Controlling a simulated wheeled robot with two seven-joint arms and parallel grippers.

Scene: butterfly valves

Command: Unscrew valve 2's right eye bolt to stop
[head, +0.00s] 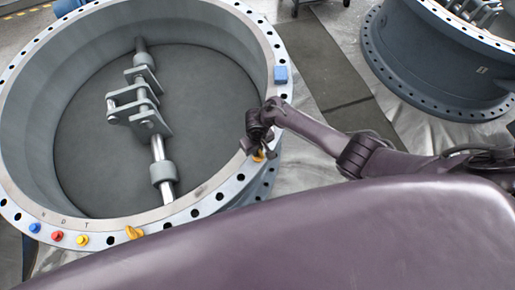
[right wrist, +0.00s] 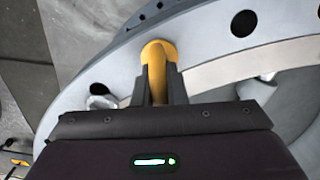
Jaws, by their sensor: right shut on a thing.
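A large grey valve (head: 60,90) with a holed flange fills the left of the head view. Its right yellow eye bolt (head: 258,157) sits on the flange's right side. My right gripper (head: 259,150) is at that bolt. Another yellow eye bolt (head: 134,232) is on the near flange. My left gripper is not in view.
Blue (head: 35,227), red (head: 57,236) and yellow (head: 82,240) knobs sit on the near-left flange. A blue block (head: 281,74) is on the right rim. A second valve (head: 430,60) stands at the upper right. Floor shows between the valves.

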